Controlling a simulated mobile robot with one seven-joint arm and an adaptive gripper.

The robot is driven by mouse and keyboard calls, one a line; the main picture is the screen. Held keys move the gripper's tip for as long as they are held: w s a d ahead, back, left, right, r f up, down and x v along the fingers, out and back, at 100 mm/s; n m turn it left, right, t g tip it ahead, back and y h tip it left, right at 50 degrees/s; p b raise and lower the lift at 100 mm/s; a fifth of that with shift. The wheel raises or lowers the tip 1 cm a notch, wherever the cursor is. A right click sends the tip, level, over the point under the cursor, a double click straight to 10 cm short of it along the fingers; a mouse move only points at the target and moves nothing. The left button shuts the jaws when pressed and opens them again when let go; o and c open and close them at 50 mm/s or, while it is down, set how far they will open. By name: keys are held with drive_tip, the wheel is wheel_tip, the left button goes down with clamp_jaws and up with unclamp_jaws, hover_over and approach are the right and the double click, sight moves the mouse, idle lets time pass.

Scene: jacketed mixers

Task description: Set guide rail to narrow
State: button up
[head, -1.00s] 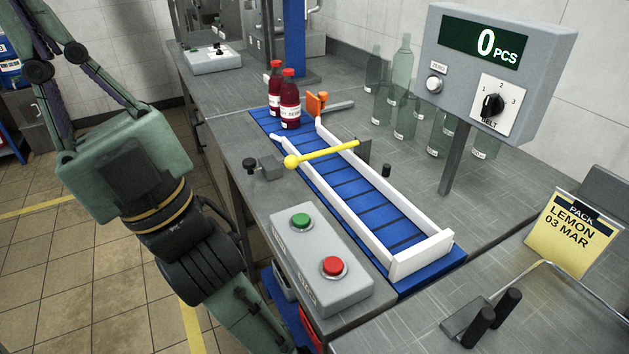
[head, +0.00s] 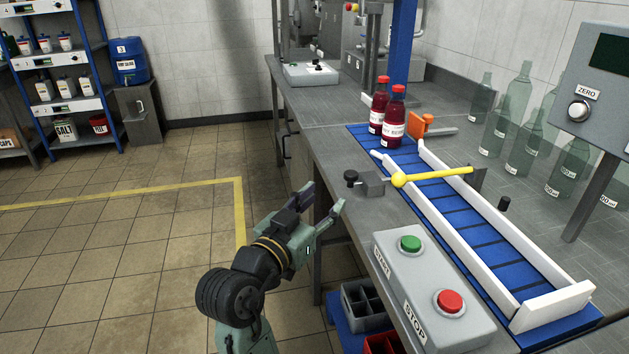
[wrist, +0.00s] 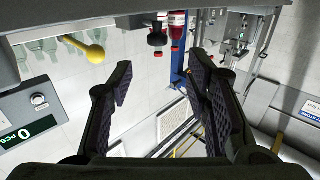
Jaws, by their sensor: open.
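White guide rails (head: 470,240) run along both sides of the blue conveyor belt (head: 440,195). A yellow rod with a ball end (head: 398,180) lies across the belt; its ball also shows in the wrist view (wrist: 95,54). Beside the ball, a grey block (head: 372,184) with a black knob (head: 350,177) sits on the table's near edge. My gripper (head: 325,201) is open and empty, off the table's left side, apart from the knob and rod. In the wrist view its fingers (wrist: 160,88) are spread, with a dark knob (wrist: 157,40) beyond them.
Two red bottles (head: 392,120) stand at the belt's far end near an orange part (head: 421,125). A start/stop box (head: 430,285) sits at the table's front. Clear glass bottles (head: 525,125) stand behind the belt. Open floor (head: 120,260) lies left.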

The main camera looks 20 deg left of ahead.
sight(348, 178)
drive_tip(key=w, duration=0.3)
drive_tip(key=w+d+p, duration=0.1)
drive_tip(key=w, duration=0.2)
drive_tip(key=w+d+p, duration=0.1)
drive_tip(key=w, duration=0.2)
drive_tip(key=shift+d, duration=0.1)
drive_tip(key=shift+w, duration=0.75)
drive_tip(key=shift+c, duration=0.2)
clamp_jaws()
drive_tip(key=shift+d, duration=0.1)
